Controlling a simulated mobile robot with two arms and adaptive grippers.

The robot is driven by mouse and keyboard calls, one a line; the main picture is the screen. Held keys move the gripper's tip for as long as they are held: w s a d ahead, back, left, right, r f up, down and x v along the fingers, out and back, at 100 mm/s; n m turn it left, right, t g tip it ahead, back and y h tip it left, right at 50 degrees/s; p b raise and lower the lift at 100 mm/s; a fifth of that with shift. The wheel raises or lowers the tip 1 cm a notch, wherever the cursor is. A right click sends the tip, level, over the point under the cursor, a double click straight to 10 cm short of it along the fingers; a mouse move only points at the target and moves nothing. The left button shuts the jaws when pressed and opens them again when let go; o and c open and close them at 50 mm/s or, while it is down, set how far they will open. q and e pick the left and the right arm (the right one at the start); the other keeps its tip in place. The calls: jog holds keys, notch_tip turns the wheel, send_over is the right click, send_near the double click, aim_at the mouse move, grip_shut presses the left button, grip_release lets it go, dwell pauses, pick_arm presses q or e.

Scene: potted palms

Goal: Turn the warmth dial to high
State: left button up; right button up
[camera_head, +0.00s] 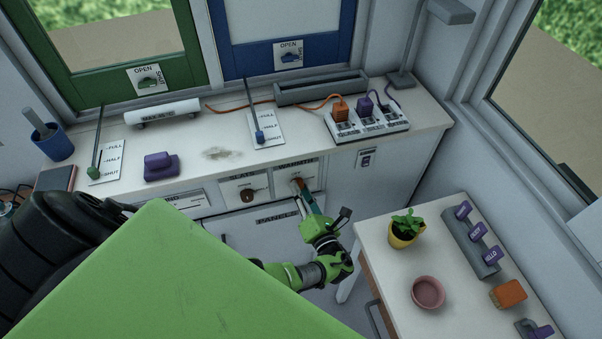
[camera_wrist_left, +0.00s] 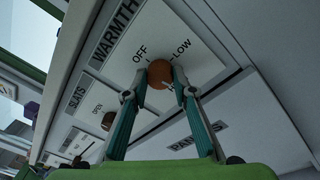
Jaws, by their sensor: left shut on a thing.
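The warmth dial (camera_wrist_left: 160,72) is a round orange-brown knob on a white panel labelled WARMTH (camera_wrist_left: 115,28). OFF and LOW are printed beside it; no HIGH mark is readable here. My left gripper (camera_wrist_left: 163,82) has its two teal fingers on either side of the knob, shut on it. A small pale mark shows on the knob between the fingers, but I cannot tell its setting. In the head view, my left gripper (camera_head: 298,184) reaches the warmth panel (camera_head: 312,172) on the counter front, and its fingers partly hide the dial. My right gripper is not in view.
The slats panel (camera_head: 233,187) with its brown knob is just left of the warmth panel. A white side table (camera_head: 385,265) with a potted plant (camera_head: 404,232) and pink bowl (camera_head: 428,292) stands right of my arm.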

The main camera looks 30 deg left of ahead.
pick_arm(q)
jog(key=shift+f+m, duration=0.1)
jog(key=shift+m, duration=1)
jog(key=o, duration=1.1)
jog(key=v, duration=1.2)
jog(key=shift+f, duration=0.1)
